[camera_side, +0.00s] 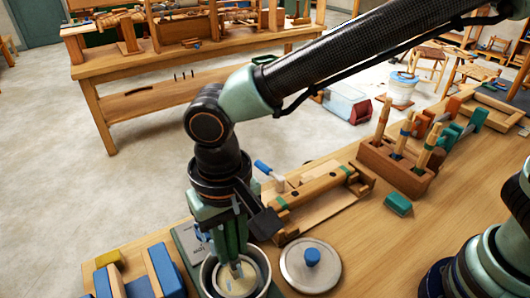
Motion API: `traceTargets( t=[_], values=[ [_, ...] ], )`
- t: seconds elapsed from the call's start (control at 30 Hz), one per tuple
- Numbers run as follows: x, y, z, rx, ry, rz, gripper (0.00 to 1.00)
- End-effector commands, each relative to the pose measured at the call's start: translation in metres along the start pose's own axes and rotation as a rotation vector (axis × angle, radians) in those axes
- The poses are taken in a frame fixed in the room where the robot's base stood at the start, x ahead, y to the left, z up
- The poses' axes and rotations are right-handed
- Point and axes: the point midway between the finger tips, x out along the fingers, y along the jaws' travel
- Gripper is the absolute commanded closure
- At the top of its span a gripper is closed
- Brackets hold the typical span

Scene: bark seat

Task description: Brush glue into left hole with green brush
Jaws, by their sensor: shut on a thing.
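My gripper (229,246) points down over the glue pot (208,277) at the front of the bench. It is shut on the upright green brush (232,240), whose lower end reaches inside the pot's rim. The pale glue (241,281) shows around the brush's end; whether the bristles touch it is hard to tell. A wooden rail (314,189) with green bands near its ends lies in a wooden holder behind and right of the pot.
A metal lid (310,278) with a blue knob lies right of the pot. A wooden rack (393,170) holds several upright handled tools, with a green block (398,204) in front. Blue and wooden blocks (164,270) stand at the left. The bench at right centre is clear.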

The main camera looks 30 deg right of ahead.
Motion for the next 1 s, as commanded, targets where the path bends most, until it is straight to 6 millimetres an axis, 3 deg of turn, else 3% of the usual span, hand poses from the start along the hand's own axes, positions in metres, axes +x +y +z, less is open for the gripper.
traceTargets(
  t=[0.7, 1.0],
  values=[
    [-0.053, -0.001, 0.000, 0.000, 0.002, -0.003, 1.00],
    [-0.056, 0.000, 0.000, 0.000, 0.001, -0.001, 1.00]
  ],
)
